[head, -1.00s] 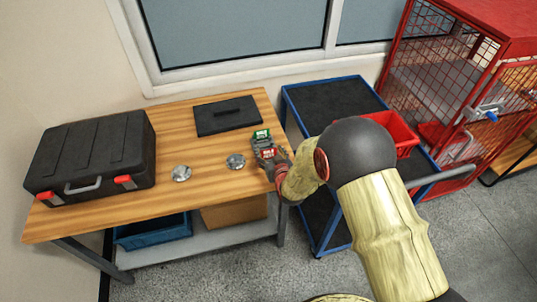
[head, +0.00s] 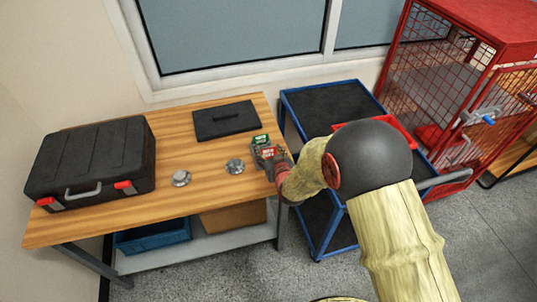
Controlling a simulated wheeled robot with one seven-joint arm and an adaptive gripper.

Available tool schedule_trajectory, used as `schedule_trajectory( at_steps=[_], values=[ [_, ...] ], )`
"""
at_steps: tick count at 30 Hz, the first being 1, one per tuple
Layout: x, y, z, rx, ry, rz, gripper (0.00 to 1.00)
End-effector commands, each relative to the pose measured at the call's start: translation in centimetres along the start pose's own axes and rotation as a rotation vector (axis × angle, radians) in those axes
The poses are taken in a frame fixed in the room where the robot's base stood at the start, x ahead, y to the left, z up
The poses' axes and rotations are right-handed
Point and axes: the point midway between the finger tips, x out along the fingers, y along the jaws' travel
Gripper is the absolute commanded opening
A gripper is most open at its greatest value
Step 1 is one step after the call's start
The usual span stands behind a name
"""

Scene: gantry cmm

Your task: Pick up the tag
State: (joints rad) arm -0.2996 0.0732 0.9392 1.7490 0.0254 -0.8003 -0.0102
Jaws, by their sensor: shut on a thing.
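A small red tag (head: 267,152) with light markings shows at the fingers of my gripper (head: 266,153), near the right end of the wooden table (head: 130,222). My gripper is shut on it, and the fingers partly hide it. A similar green tag (head: 260,139) lies on the table just beyond the fingertips. Whether the red tag is clear of the tabletop is hard to tell at this size.
Two round metal discs (head: 236,166) (head: 181,178) lie left of my gripper. A black flat case (head: 226,117) lies behind, and a black toolbox (head: 92,163) stands at left. A blue-framed cart (head: 330,103) with a red bin (head: 397,138) stands right of the table.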

Motion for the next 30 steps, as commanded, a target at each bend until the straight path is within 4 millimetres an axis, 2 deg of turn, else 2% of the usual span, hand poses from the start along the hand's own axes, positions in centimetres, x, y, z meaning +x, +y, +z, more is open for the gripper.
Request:
schedule_trajectory(
  at_steps=[7, 15, 21, 30],
  values=[
    [-6.0, 0.0, -3.3, 0.0, 0.001, 0.0, 0.39],
    [-12.2, 0.0, -3.2, 0.0, -0.001, 0.0, 0.39],
    [-14.7, 0.0, -3.2, 0.0, -0.002, 0.0, 0.39],
    [-15.7, 0.0, -3.1, 0.0, -0.002, 0.0, 0.39]
  ],
)
